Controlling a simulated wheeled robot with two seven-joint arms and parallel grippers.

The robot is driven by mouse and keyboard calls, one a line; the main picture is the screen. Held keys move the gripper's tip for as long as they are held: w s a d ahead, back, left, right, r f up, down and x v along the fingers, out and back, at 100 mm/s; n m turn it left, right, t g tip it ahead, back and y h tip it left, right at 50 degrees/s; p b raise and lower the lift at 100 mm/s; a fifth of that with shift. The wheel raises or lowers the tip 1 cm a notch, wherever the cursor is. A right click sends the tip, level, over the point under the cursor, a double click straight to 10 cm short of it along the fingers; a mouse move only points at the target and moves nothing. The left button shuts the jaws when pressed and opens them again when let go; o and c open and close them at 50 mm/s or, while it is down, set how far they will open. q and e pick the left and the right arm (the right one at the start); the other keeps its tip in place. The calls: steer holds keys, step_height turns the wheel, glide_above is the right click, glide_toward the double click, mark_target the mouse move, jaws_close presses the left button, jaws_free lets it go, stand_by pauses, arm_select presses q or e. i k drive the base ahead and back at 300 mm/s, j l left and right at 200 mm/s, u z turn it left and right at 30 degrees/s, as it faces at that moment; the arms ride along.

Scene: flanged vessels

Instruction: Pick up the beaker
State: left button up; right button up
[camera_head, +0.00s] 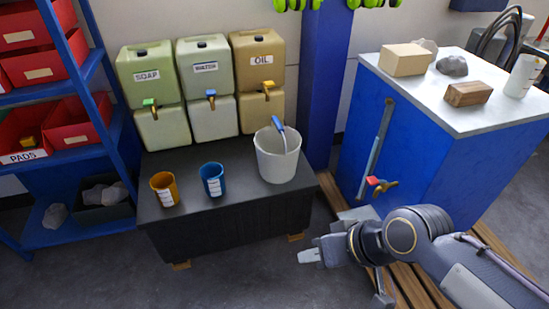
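Two beaker-like cups stand upright on the dark low bench (240,215): an orange one (165,190) and a blue one (212,181), each with a white label. I cannot tell which is meant by the beaker. My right gripper (311,256) is in front of the bench's right end, to the right of both cups and apart from them. No object shows in it, but its finger gap is not clear. My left gripper is out of view.
A white bucket (277,160) with a blue-handled tool stands on the bench's right. Soap (147,75), water (202,70) and oil (257,65) containers with taps stand behind. A blue cabinet (420,150) is right, a blue shelf rack (75,75) left.

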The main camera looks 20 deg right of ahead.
mark_target(212, 174)
steer(key=z, duration=0.2)
steer(key=i+j+z, duration=0.2)
steer(key=z, duration=0.15)
steer(key=i+j+z, duration=0.1)
steer(key=j+z, duration=0.25)
steer(key=i+j+z, duration=0.1)
steer(key=j+z, duration=0.2)
steer(key=i+j, duration=0.15)
steer(key=j, duration=0.25)
steer(key=i+j, duration=0.1)
steer(key=j, duration=0.25)
steer(key=i+j+z, duration=0.1)
steer(key=j, duration=0.3)
steer(key=i+j, duration=0.15)
steer(key=j, duration=0.25)
steer(key=i+j, duration=0.1)
steer(key=j, duration=0.3)
